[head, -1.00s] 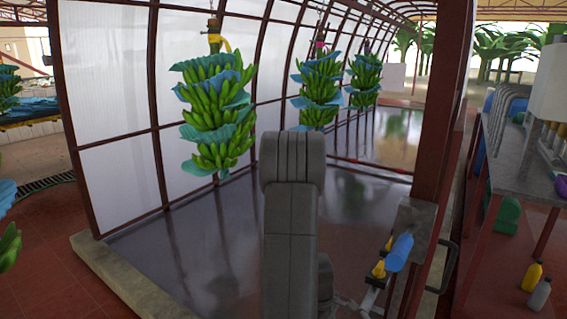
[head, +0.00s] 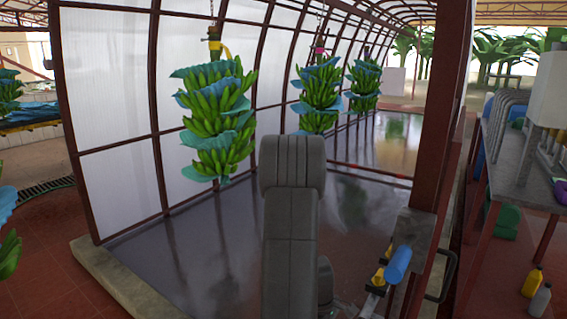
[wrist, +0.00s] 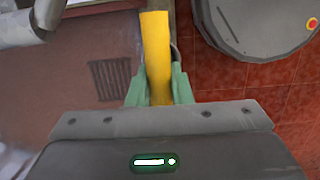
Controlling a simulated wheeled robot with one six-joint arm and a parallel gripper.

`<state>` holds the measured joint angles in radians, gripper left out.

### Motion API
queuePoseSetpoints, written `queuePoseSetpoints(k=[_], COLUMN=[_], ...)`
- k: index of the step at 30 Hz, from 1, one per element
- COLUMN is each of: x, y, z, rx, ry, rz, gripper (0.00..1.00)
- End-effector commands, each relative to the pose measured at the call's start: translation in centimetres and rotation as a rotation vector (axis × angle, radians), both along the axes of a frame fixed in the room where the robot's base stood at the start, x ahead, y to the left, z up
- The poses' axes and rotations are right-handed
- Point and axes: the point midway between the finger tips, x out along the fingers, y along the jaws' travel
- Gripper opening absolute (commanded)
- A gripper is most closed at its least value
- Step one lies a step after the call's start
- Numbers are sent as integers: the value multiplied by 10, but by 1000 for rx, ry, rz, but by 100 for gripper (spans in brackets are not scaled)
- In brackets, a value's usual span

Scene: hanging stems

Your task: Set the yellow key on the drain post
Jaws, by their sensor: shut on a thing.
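The yellow key (wrist: 156,50) shows in the wrist view as a long, plain yellow bar. My gripper (wrist: 158,73) has green jaws pressed on both sides of it, and the bar sticks out past them. The key's far end is near the top of the wrist view and touches nothing that I can see. A dark drain grate (wrist: 108,78) lies on the floor left of the key. I cannot pick out the drain post for sure in either view.
Banana stems with blue sheets (head: 215,120) hang left and centre. A red steel column (head: 440,130) stands right of my arm, with a blue cylinder (head: 398,264) near its base. A workbench (head: 515,165) is at the right. Wet floor (head: 190,235) is open at left.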

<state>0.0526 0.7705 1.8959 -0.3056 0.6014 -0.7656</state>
Motion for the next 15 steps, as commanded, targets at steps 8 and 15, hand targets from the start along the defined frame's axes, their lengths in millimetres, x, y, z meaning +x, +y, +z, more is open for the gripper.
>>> queuePoseSetpoints(k=[8,15], x=[0,0], y=[0,0], z=[12,20], rx=[-1,-1], ry=[-1,-1], rz=[0,0], gripper=[0,0])
